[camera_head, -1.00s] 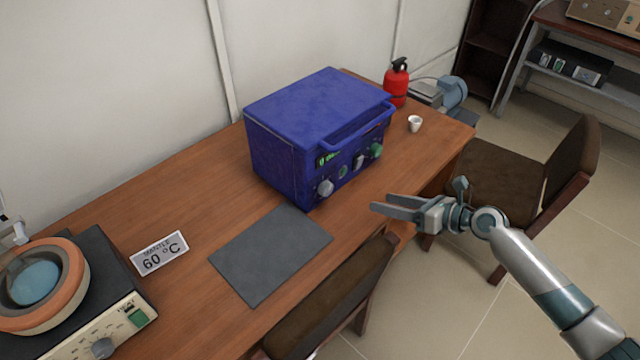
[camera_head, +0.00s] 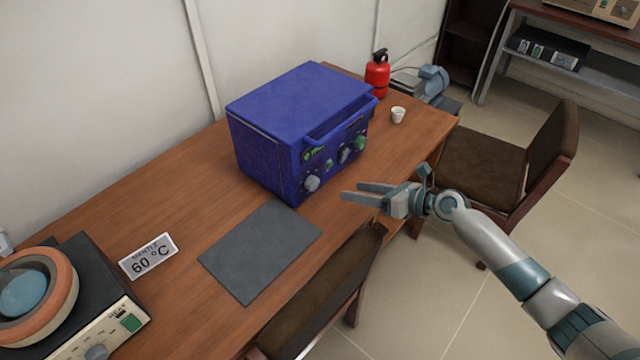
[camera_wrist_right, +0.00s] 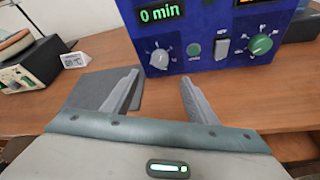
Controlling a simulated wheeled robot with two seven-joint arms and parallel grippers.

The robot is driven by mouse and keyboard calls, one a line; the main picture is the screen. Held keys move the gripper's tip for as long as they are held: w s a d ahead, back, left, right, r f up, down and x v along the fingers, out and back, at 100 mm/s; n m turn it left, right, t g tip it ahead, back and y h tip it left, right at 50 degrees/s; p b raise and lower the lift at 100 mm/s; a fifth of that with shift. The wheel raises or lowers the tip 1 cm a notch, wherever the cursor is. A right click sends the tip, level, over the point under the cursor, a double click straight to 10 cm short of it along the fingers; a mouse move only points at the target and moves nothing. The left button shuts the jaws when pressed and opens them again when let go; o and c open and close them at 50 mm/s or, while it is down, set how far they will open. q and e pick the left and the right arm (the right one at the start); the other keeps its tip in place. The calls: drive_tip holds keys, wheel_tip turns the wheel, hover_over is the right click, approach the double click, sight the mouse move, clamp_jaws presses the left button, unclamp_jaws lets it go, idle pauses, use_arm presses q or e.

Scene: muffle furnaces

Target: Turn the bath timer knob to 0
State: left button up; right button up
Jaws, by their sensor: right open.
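The blue bath (camera_head: 300,105) stands on the wooden table, with its control panel facing the table's front edge. Its timer knob (camera_head: 312,184) is a pale grey dial at the lower left of the panel. In the right wrist view the timer knob (camera_wrist_right: 159,58) sits under a green display (camera_wrist_right: 161,13) reading "0 min". My right gripper (camera_head: 353,191) is open and empty, in front of the panel and to the right of the timer knob, apart from it. In the wrist view its fingers (camera_wrist_right: 160,78) spread below the knob. My left gripper is out of view.
A green knob (camera_wrist_right: 262,44) and a switch (camera_wrist_right: 222,47) share the panel. A grey mat (camera_head: 258,250) lies before the bath; a white cup (camera_head: 398,115) and red extinguisher (camera_head: 377,75) stand beyond. Chairs (camera_head: 325,290) stand at the table's front. A heating mantle (camera_head: 62,290) is at left.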

sight(316, 184)
drive_tip(key=x, duration=1.3)
drive_tip(key=shift+a+f, duration=0.1)
drive_tip(key=c, duration=1.1)
